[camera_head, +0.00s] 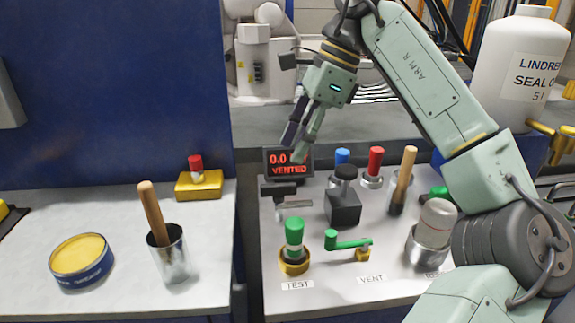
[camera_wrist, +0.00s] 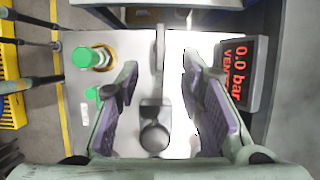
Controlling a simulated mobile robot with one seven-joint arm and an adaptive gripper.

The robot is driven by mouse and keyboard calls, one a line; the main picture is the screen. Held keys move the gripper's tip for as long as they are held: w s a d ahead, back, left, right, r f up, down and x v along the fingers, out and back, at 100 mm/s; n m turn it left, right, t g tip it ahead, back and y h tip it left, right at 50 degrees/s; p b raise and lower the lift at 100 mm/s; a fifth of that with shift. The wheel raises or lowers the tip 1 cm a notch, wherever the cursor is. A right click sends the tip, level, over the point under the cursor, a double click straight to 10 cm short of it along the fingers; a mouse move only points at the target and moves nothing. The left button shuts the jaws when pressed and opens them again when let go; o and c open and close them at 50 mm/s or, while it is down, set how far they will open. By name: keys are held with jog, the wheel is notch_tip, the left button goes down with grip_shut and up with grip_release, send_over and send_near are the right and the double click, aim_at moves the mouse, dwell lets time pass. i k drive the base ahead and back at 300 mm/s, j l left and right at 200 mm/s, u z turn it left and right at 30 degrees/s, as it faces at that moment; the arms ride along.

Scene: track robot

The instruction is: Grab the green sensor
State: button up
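A green-capped sensor (camera_head: 294,232) stands upright in a brass ring over the TEST label at the front of the right bench. It also shows at the upper left of the wrist view (camera_wrist: 82,58). Another green-topped piece (camera_head: 437,191) is partly hidden at the right, beside my arm. My gripper (camera_head: 294,150) hangs above the back of the bench, behind and well above the TEST sensor. In the wrist view, its two fingers (camera_wrist: 160,72) are spread with nothing held between them, and the TEST sensor lies outside them to the left.
A green VENT lever (camera_head: 348,241) sits right of the sensor. A black knobbed block (camera_head: 343,207), a display reading VENTED (camera_head: 289,162), blue (camera_head: 342,157) and red (camera_head: 375,160) pieces and a brush (camera_head: 404,178) stand behind. A metal cup (camera_head: 169,262) is on the left bench.

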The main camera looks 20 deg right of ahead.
aim_at(293, 254)
jog(key=k+l, duration=0.75)
jog(key=k, duration=0.1)
